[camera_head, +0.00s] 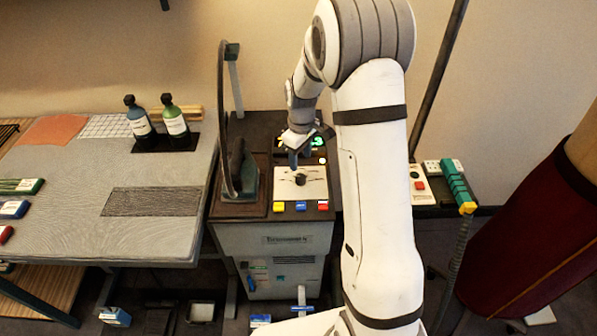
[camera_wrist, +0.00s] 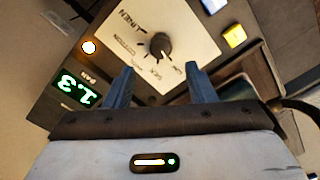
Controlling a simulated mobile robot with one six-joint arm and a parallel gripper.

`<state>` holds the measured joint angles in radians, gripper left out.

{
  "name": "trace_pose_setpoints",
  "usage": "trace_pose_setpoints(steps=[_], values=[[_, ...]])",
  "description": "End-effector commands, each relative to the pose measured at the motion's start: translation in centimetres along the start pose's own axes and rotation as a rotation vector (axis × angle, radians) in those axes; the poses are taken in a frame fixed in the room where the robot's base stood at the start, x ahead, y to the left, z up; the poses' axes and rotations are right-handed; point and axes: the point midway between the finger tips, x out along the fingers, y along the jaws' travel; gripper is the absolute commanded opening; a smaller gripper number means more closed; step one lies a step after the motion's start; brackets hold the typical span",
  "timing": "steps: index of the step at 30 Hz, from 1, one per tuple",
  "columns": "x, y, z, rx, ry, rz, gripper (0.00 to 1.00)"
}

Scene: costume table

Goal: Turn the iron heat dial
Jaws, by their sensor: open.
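The iron heat dial (camera_wrist: 159,46) is a round black knob with a pale pointer mark, set in a cream panel (camera_wrist: 192,22) printed with fabric names such as LINEN. In the head view the dial (camera_head: 301,179) sits on the cream plate on top of the ironing station. My gripper (camera_wrist: 158,85) is open. In the wrist view its two blue fingers point toward the dial, one on each side of it lower in the picture, with nothing between them. In the head view my gripper (camera_head: 296,158) is just behind the dial, partly hidden by my arm.
Yellow (camera_head: 279,206), blue (camera_head: 300,206) and red (camera_head: 322,205) buttons line the panel's front edge. A green display (camera_wrist: 76,91) reads 1.3 beside a lit round lamp (camera_wrist: 89,47). The iron (camera_head: 243,172) stands left of the panel, and two bottles (camera_head: 139,121) (camera_head: 175,121) stand farther left.

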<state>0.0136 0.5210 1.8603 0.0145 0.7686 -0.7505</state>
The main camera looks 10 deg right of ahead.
Motion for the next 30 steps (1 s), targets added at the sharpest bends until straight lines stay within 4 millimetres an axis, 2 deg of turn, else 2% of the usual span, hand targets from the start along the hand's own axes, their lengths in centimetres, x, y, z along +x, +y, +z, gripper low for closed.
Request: trace_pose_setpoints(steps=[9, 15, 25, 30], values=[[4.8, -0.1, 0.1, -0.001, -0.003, -0.003, 0.50], [6.9, -0.1, 0.0, -0.001, -0.002, -0.002, 0.50], [7.4, -0.1, 0.0, -0.001, -0.001, 0.000, 0.50], [7.3, -0.1, 0.0, -0.001, -0.001, 0.000, 0.37]])
